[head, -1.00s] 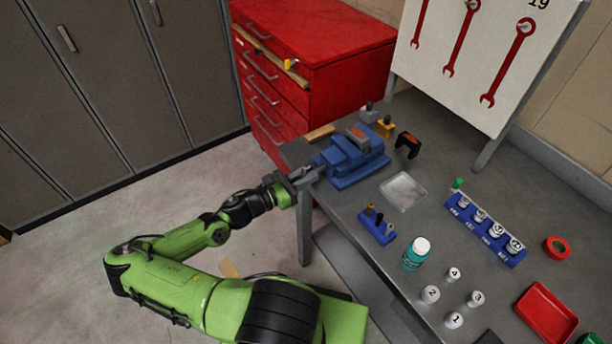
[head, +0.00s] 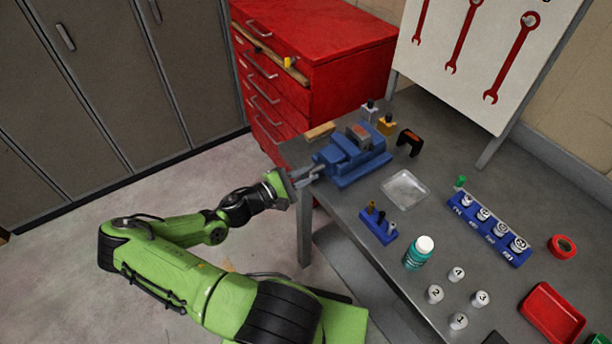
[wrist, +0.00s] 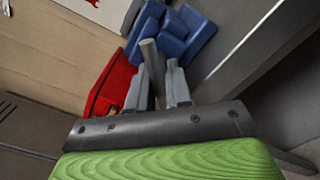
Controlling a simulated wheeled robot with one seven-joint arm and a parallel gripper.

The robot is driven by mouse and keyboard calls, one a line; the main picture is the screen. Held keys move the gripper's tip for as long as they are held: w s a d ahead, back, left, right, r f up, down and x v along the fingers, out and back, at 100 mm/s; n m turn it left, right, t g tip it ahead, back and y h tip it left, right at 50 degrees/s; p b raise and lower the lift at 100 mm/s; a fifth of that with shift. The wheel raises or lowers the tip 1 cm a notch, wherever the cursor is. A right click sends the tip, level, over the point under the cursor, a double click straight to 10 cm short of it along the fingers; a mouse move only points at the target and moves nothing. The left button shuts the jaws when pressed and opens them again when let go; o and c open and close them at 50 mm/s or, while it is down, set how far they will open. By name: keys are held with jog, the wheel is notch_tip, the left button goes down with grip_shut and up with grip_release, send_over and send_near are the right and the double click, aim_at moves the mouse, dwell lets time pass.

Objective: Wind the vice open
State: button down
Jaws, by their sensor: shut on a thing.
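The blue vice (head: 362,168) stands at the left end of the grey bench, with a grey and reddish piece at its top. It also shows at the top of the wrist view (wrist: 200,42), where a grey bar of its handle (wrist: 149,52) sticks out towards me. My gripper (head: 314,173) is at the vice's front end, just off the bench edge. In the wrist view my gripper (wrist: 163,82) has its two grey fingers close on either side of the handle bar. The fingers hide the bar's lower part.
A red drawer cabinet (head: 330,65) stands behind the bench.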

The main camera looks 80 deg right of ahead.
jog(key=m+b, duration=0.3)
jog(key=m, duration=0.2)
jog(key=shift+f+m, duration=0.15)
jog(key=shift+m, duration=0.15)
jog(key=m+b, duration=0.3)
jog(key=m, duration=0.1)
jog(key=shift+m, duration=0.4)
jog(key=shift+b, duration=0.3)
jog(key=c, duration=1.1)
grip_release()
jog(key=shift+o, duration=0.2)
jog(key=p+v, duration=0.1)
jog(key=v, duration=1.4)
jog(key=shift+w+a, duration=0.3)
